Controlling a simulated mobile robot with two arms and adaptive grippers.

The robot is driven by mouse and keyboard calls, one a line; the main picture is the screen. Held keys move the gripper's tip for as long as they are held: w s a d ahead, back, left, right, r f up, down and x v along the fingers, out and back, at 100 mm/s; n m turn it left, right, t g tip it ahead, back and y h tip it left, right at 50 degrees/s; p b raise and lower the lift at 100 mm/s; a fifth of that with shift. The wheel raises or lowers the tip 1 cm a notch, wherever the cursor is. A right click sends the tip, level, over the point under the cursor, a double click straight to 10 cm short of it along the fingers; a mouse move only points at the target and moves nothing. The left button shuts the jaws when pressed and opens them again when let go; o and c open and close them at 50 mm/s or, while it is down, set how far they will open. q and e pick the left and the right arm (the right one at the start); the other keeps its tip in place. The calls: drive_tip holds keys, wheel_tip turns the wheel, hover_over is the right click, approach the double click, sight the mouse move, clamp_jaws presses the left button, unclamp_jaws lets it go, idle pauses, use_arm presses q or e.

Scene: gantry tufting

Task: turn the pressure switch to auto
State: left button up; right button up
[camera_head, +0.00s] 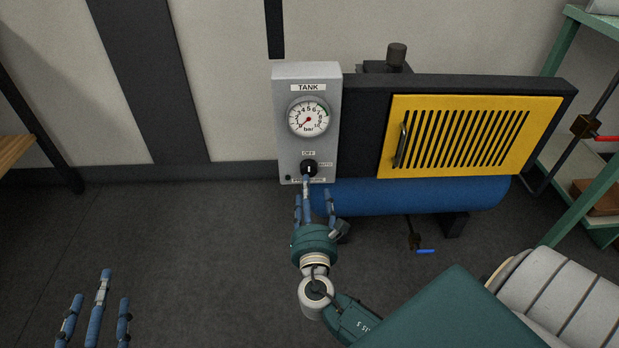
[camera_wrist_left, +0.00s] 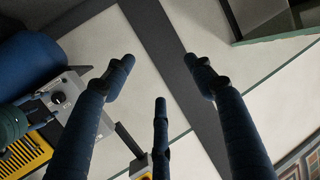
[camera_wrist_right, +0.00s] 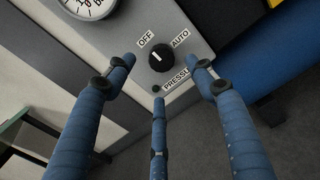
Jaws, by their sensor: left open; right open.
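The pressure switch is a round black knob (camera_head: 309,168) low on the grey TANK box (camera_head: 335,125). Its white mark points up at the OFF label; the AUTO label is to its right. The knob is close in the right wrist view (camera_wrist_right: 162,56), between OFF and AUTO, above the PRESSURE label. My right gripper (camera_head: 314,200) is open just below and in front of the knob, its fingers spread around it with a gap; contact cannot be told. My left gripper (camera_head: 100,298) is open and empty, low at the left, far from the box.
A pressure gauge (camera_head: 308,117) sits above the knob, its needle low. A yellow slotted panel (camera_head: 470,135) with a handle and a blue tank (camera_head: 410,196) are right of the box. A green shelf (camera_head: 580,205) stands at far right. Floor at left is clear.

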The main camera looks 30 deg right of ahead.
sight(310, 171)
drive_tip(key=b+x, duration=0.1)
drive_tip(key=x, duration=0.6)
drive_tip(key=shift+w+d+f, duration=0.1)
drive_tip(key=shift+w, duration=0.15)
use_arm(q)
wheel_tip(310, 171, up, 8)
drive_tip(key=w+d+t+h, duration=0.1)
drive_tip(key=t, duration=0.2)
drive_tip(key=shift+d+t, duration=0.15)
drive_tip(key=shift+t, duration=0.25)
use_arm(e)
drive_tip(key=shift+w+d, duration=0.3)
drive_tip(key=shift+w, duration=0.15)
use_arm(q)
drive_tip(key=shift+w+f, duration=0.1)
use_arm(e)
drive_tip(key=c, duration=1.1)
